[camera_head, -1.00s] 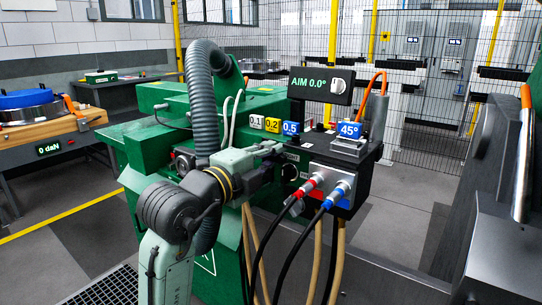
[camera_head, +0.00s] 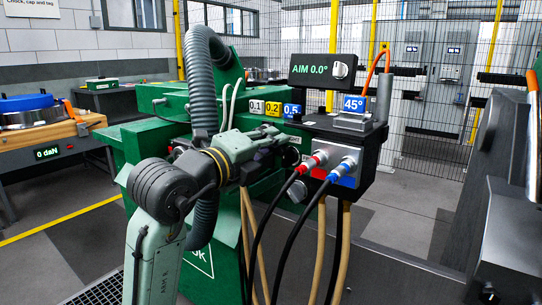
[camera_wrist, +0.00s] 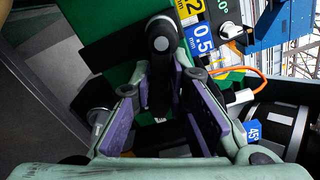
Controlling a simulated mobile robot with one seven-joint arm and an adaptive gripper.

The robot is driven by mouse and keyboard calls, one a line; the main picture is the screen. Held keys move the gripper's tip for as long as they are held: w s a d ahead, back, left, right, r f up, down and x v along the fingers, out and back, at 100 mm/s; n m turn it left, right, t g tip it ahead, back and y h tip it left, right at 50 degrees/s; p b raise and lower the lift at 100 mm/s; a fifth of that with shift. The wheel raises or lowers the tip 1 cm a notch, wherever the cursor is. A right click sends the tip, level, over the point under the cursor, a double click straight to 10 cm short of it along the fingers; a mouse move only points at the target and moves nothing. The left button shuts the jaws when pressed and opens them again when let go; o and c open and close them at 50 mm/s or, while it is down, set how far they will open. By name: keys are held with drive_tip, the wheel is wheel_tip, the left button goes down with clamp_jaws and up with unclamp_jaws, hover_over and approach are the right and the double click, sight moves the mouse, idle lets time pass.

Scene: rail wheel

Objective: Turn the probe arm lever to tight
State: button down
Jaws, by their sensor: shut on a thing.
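My gripper (camera_head: 272,143) reaches the front of the green machine's dark console in the head view. In the wrist view my gripper (camera_wrist: 160,112) has its two purple-padded fingers on either side of a black lever (camera_wrist: 161,70) with a round grey-centred hub, which looks like the probe arm lever. The fingers are shut on it. The lever's lower part is hidden between the fingers. In the head view my gripper hides most of the lever. A small label (camera_head: 293,140) beside it is partly covered and hard to read.
The console carries an "AIM 0.0°" display (camera_head: 315,70), a 45° block (camera_head: 353,120), and red (camera_head: 318,160) and blue (camera_head: 347,167) plugs with hanging cables close to my gripper's right. A dark grey body (camera_head: 500,240) stands at right.

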drive_tip(key=c, duration=1.5)
unclamp_jaws()
drive_tip(key=shift+c, duration=0.2)
drive_tip(key=v, duration=1.2)
drive_tip(key=shift+c, duration=0.3)
